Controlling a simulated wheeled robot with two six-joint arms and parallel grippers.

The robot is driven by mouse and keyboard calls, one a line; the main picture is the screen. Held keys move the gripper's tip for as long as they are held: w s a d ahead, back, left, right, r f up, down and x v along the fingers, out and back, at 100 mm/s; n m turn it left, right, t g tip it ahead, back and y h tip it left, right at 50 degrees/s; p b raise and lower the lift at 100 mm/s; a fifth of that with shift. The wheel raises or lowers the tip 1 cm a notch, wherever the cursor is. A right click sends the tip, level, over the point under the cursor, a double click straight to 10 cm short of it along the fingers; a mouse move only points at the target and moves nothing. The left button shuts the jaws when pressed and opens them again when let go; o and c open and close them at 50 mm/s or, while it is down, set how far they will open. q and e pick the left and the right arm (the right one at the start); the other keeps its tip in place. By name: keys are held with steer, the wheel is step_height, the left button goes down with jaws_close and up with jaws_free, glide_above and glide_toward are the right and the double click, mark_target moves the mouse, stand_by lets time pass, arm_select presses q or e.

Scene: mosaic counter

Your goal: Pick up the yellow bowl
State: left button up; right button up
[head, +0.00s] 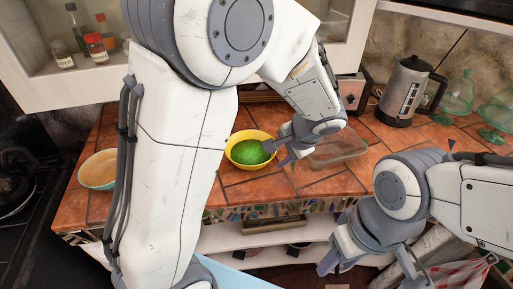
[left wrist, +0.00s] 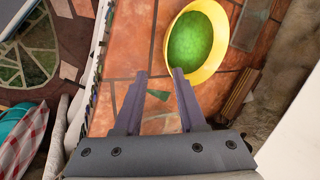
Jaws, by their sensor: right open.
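The yellow bowl (head: 249,134) stands on the tiled counter, with a rounded green thing (head: 250,152) inside it. In the left wrist view the yellow bowl (left wrist: 223,45) is at the upper right. My left gripper (head: 279,154) is just right of the bowl in the head view. In the left wrist view my left gripper (left wrist: 159,74) has its fingers apart with nothing held between them; one fingertip overlaps the bowl's near edge, and I cannot tell if it touches. My right gripper (head: 332,265) is open, low in front of the counter, its fingers partly visible.
A clear shallow container (head: 338,151) lies right of my left gripper. A metal kettle (head: 404,92) and green glass stands (head: 497,110) are at the back right. A pale bowl (head: 98,170) with a teal rim sits at the left end. A shelf (head: 250,236) is below the counter.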

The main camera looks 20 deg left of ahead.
mark_target(264, 163)
arm_select(q)
steer(key=x, duration=0.5)
steer(key=shift+w+a, duration=0.2)
steer(key=shift+w, duration=0.1)
steer(key=x, duration=0.5)
steer(key=shift+a, duration=0.4)
jaws_close()
steer(key=shift+w+r, duration=0.1)
stand_by(0.5)
